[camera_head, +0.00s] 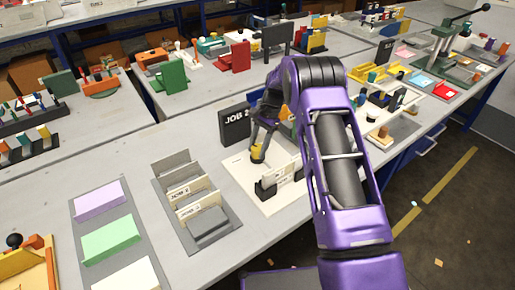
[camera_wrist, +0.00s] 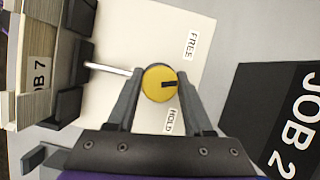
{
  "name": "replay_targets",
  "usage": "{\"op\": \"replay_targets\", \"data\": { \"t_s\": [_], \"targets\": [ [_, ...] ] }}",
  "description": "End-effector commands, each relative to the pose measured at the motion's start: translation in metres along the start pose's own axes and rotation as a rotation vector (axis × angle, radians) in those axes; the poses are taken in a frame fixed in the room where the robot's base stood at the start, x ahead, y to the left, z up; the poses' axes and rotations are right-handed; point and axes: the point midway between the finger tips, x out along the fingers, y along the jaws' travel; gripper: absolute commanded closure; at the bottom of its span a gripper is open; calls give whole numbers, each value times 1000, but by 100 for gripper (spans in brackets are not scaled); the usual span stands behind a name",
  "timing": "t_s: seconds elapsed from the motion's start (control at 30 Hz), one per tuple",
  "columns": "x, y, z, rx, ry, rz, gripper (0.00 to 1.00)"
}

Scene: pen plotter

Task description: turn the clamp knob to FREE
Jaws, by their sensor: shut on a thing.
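The round yellow clamp knob (camera_wrist: 152,91) with a black pointer mark sits between the fingertips of my gripper (camera_wrist: 159,92) in the wrist view. My gripper is shut on the knob. The mark points right, between the FREE label (camera_wrist: 191,44) and the HOLD label (camera_wrist: 172,121). A pale metal rod (camera_wrist: 108,69) runs from the knob's left side toward the card holder. In the head view my gripper (camera_head: 260,143) reaches down to the knob (camera_head: 257,153) on the cream plotter base (camera_head: 237,168).
A black JOB 2 sign (camera_wrist: 275,120) stands right of the base. Black holders with a card stack marked JOB 7 (camera_wrist: 38,70) are close on the left. In the head view, a grey card rack (camera_head: 190,203) and coloured trays (camera_head: 112,236) lie left.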

Motion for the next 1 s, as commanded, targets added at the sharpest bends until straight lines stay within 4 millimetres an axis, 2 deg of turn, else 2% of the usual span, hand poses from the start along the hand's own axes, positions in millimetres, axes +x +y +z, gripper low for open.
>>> {"op": "replay_targets", "data": {
  "t_s": [0.2,0.5,1.0],
  "targets": [
    [1,0,0,-171,1,71,100],
    [1,0,0,-338,1,140,100],
    [0,0,0,-415,1,172,100]
  ]
}}
